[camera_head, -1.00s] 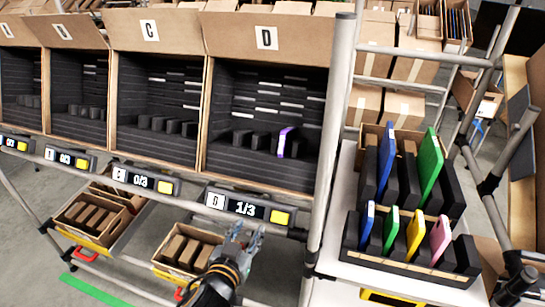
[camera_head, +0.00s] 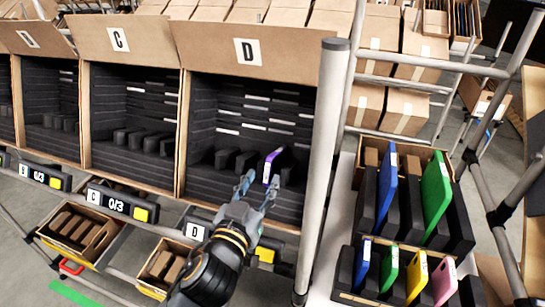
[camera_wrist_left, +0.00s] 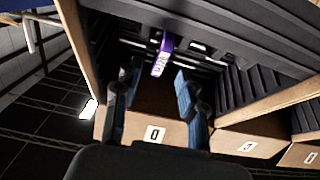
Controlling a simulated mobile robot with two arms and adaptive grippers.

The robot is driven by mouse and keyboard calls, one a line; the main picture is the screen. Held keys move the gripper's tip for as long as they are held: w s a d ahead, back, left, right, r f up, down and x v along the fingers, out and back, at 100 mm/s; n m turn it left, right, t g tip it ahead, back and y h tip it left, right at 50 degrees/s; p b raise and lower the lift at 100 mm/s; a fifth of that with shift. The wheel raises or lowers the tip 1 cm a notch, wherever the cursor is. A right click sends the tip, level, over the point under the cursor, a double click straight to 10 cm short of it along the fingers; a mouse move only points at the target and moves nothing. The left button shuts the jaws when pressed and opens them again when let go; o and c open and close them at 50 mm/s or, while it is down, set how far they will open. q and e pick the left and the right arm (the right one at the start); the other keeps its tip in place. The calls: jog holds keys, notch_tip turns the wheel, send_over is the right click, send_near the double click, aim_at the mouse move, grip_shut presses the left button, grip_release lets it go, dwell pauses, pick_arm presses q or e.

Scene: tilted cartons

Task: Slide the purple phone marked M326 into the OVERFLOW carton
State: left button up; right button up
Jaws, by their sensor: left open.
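The purple phone (camera_head: 272,164) stands tilted in a black foam slot inside carton D (camera_head: 262,52). It has a white label too small to read. It also shows in the left wrist view (camera_wrist_left: 162,56). My left gripper (camera_head: 259,183) is open at the front of carton D, its fingertips close to the phone. In the left wrist view (camera_wrist_left: 158,78) the phone lies ahead, between the lines of the two fingers, with no clear contact. My right gripper is not in view. No carton with a readable OVERFLOW mark shows.
Carton C (camera_head: 119,40) stands left of D, with black foam inside. A grey upright post (camera_head: 323,150) is close on D's right. A rack of blue, green, yellow and pink phones (camera_head: 400,282) stands beyond it. Small cartons (camera_head: 82,236) sit below the shelf.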

aim_at(267, 170)
pick_arm(q)
jog(key=x, duration=0.4)
jog(key=shift+r+p, duration=0.15)
jog(key=shift+p, duration=0.25)
jog(key=p+x, duration=0.1)
jog(key=x, duration=0.4)
jog(key=shift+w, duration=0.15)
jog(key=shift+w+d+f, duration=0.2)
jog(key=shift+w+f, duration=0.05)
jog(key=shift+w, duration=0.25)
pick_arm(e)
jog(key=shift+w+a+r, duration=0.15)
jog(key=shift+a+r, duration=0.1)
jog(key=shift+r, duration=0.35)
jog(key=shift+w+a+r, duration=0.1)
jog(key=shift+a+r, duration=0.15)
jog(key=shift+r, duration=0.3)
pick_arm(q)
grip_shut()
jog(key=c, duration=0.8)
grip_release()
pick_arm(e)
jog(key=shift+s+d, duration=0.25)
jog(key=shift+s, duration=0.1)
pick_arm(q)
grip_shut()
